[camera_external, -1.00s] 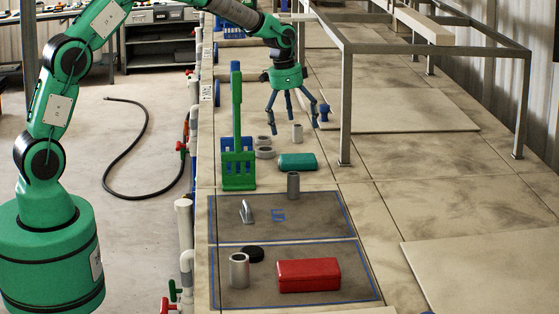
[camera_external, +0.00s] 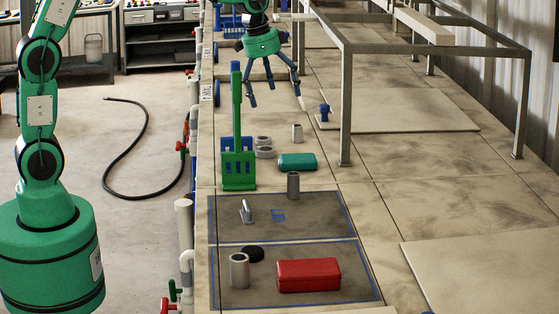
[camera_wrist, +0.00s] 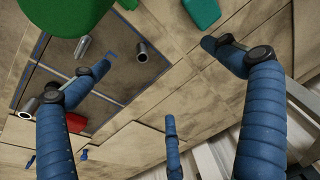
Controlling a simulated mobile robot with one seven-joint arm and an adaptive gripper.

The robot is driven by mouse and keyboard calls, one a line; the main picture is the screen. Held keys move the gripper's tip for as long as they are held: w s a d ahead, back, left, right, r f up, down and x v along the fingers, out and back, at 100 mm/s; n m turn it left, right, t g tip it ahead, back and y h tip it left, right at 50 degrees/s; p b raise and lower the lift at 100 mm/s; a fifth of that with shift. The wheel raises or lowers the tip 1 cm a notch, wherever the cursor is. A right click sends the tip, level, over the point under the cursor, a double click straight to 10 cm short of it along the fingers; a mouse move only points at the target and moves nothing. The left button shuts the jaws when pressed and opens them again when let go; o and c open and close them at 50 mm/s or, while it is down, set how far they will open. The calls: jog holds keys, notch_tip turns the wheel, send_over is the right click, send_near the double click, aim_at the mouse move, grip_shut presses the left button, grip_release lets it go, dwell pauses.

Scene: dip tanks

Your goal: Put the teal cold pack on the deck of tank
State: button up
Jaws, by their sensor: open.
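The teal cold pack (camera_external: 297,162) lies flat on the tan deck, just behind a short grey cylinder. It also shows, cut off by the top edge, in the wrist view (camera_wrist: 200,12). My gripper (camera_external: 276,98) is open and empty above the deck, farther back than the pack and clear of it. In the wrist view its blue fingers are spread apart (camera_wrist: 160,60) with nothing between them. Two dark, blue-outlined deck panels lie in front of the pack. The farther panel (camera_external: 315,215) bears a small blue mark that I cannot read.
A green and blue upright holder (camera_external: 239,165) stands left of the pack, beside grey rings (camera_external: 264,152). A grey cylinder (camera_external: 293,185) stands at the far panel's back edge. A red box (camera_external: 308,275) lies on the near panel. A metal frame (camera_external: 345,100) stands at right.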

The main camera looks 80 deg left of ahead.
jog(key=s+d+r+t, duration=0.1)
jog(key=s+d+r, duration=0.4)
jog(key=s+d, duration=0.35)
jog(key=s+d+r, duration=0.4)
jog(key=s+d, duration=0.3)
jog(key=s, duration=0.2)
jog(key=s+d+f+t, duration=0.1)
jog(key=s+d, duration=0.3)
jog(key=s, duration=0.5)
jog(key=s+d+f, duration=0.1)
jog(key=s+d, duration=0.3)
jog(key=s, duration=0.5)
jog(key=shift+d+f+t, duration=0.2)
jog(key=shift+t, duration=0.2)
notch_tip(320, 180, down, 12)
jog(key=b, duration=1.1)
jog(key=shift+r+b, duration=0.2)
jog(key=shift+b, duration=0.15)
